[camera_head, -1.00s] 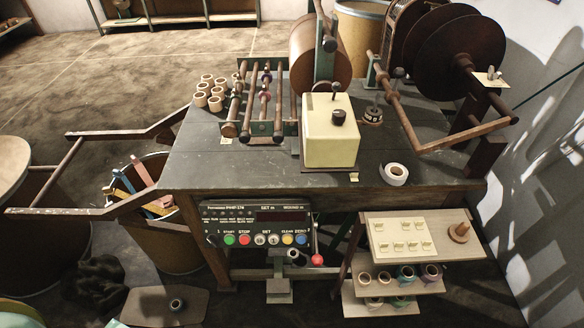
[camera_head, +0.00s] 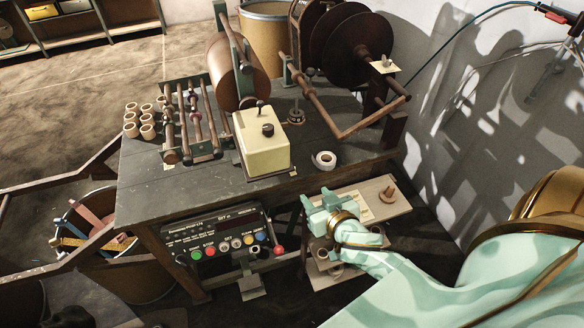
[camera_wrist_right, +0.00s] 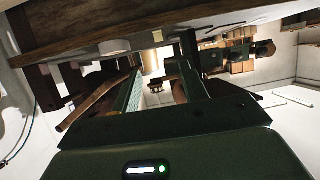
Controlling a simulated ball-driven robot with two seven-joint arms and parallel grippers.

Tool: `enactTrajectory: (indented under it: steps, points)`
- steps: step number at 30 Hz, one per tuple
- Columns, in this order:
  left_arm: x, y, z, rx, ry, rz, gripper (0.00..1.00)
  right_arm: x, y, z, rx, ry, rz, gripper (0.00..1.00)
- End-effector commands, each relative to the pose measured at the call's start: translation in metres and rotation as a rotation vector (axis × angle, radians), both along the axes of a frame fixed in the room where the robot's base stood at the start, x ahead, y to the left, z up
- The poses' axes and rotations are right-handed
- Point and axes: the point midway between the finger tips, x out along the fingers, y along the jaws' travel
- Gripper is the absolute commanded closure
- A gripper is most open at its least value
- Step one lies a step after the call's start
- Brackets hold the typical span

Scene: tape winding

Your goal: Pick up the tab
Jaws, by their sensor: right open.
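Small cream tabs lie on the pale shelf board (camera_head: 395,211) at the lower right in the head view. A few show beside my right gripper, one tab (camera_head: 365,197) just to its right. My right gripper (camera_head: 318,204) is open over the left part of that board and hides the other tabs there. Another cream tab (camera_head: 292,173) sits at the bench's front edge, and a small tab also shows in the wrist view (camera_wrist_right: 158,36). My left gripper is out of view.
The bench top (camera_head: 190,185) lies above and behind the gripper. It carries a cream box (camera_head: 262,150), a white tape roll (camera_head: 325,160) and rollers. A control panel (camera_head: 215,240) with a red-knobbed lever (camera_head: 279,250) is left of the gripper. A wooden peg (camera_head: 387,194) stands on the board.

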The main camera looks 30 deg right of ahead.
Motion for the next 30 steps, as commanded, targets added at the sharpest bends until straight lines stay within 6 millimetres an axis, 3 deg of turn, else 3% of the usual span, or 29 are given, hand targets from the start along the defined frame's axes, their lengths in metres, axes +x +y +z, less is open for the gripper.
enactTrajectory:
  steps: [10, 18, 24, 30]
  points:
    - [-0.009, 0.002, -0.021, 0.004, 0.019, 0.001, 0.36, 0.074, -0.014, -0.034, -0.003, 0.001, 0.000, 0.56]
    - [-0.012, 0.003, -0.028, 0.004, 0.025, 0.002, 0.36, 0.098, -0.018, -0.044, -0.003, 0.001, 0.001, 0.56]
    - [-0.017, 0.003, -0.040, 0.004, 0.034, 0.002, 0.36, 0.127, -0.025, -0.059, -0.002, 0.001, 0.000, 0.56]
    - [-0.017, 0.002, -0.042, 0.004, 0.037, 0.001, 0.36, 0.138, -0.027, -0.062, 0.000, 0.003, 0.000, 0.56]
